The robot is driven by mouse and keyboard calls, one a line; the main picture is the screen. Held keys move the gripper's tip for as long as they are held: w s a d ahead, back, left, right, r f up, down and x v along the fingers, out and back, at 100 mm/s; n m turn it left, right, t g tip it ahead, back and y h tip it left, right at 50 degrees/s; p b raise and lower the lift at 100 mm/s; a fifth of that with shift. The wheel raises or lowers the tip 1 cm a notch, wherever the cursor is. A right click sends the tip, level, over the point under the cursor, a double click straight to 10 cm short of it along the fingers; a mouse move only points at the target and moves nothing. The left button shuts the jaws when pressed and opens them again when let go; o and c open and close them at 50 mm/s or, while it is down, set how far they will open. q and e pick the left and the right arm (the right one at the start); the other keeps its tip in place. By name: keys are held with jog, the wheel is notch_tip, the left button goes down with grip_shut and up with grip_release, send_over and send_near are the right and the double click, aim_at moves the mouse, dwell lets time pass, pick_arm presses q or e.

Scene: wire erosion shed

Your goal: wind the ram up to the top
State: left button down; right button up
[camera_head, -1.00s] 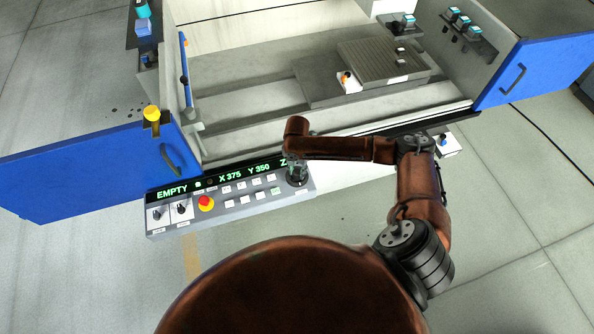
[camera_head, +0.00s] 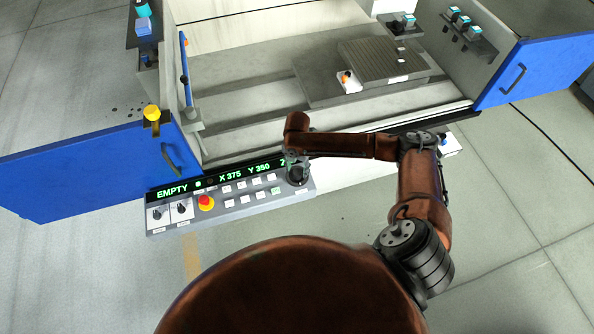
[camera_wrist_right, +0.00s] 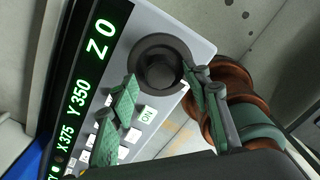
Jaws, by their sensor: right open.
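A control panel (camera_head: 226,207) with a green readout (camera_head: 231,177) stands at the front of the machine; the wrist view shows X 375, Y 350 and Z 0 on this readout (camera_wrist_right: 88,80). A dark round handwheel (camera_wrist_right: 158,65) with a raised hub sits at the panel's Z end, and it also shows at the panel's right end in the head view (camera_head: 299,179). My right gripper (camera_head: 296,164) is open above the handwheel. In the wrist view its green-padded fingers (camera_wrist_right: 163,97) are spread, with the wheel showing beyond them. I cannot make out the ram. My left gripper is not in view.
A red emergency stop (camera_head: 205,202), knobs and several buttons are on the panel left of the handwheel. Blue doors (camera_head: 85,172) stand open at both sides. Inside the machine lies a grooved plate (camera_head: 383,62). The floor at the front right is clear.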

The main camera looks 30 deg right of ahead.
aim_at(297, 172)
notch_tip(297, 172, up, 10)
jog(key=shift+r, duration=0.15)
dwell(0.6)
